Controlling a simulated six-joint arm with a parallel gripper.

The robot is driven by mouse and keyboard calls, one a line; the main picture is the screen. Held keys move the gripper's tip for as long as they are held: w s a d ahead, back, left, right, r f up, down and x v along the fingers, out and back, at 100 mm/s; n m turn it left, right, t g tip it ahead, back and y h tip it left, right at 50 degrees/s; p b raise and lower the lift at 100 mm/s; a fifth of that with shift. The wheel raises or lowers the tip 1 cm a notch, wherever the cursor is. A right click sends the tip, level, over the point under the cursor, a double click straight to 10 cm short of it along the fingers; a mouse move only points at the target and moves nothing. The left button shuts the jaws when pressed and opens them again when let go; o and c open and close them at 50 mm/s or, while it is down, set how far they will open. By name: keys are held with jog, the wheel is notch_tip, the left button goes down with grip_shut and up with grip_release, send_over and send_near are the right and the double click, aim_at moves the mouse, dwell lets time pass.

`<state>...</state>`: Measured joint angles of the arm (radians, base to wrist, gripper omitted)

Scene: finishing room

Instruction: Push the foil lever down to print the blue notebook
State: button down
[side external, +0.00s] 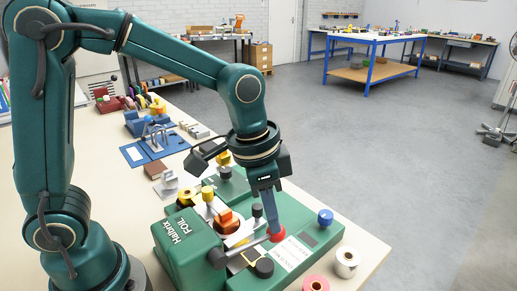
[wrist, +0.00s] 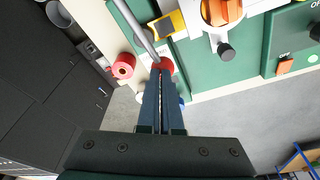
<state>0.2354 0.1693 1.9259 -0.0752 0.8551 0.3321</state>
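The green foil press (side external: 185,250), labelled "FOIL", stands on the bench under my arm. Its grey lever (side external: 247,245) ends in a red knob (side external: 277,235). In the wrist view the lever rod (wrist: 141,32) runs down to the red knob (wrist: 166,65). My gripper (side external: 269,208) points down with its two slim blue-grey fingers together. In the wrist view the fingertips (wrist: 162,70) are at the knob and overlap its near side; whether they touch it I cannot tell. I cannot make out a blue notebook in the press; flat blue pieces (side external: 170,143) lie farther back.
A blue knob (side external: 325,216) stands on the press's right end. A pink roll (side external: 316,284) and a white-and-gold roll (side external: 346,261) stand near the bench's front edge. Orange and yellow parts (side external: 228,222) crowd the press's middle. Open floor lies to the right.

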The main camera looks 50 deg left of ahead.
dwell(0.4)
notch_tip(320, 180, up, 11)
jog(key=shift+s, duration=0.25)
dwell(1.2)
jog(key=shift+r, duration=0.1)
notch_tip(320, 180, up, 4)
jog(key=shift+f, duration=0.1)
dwell(0.4)
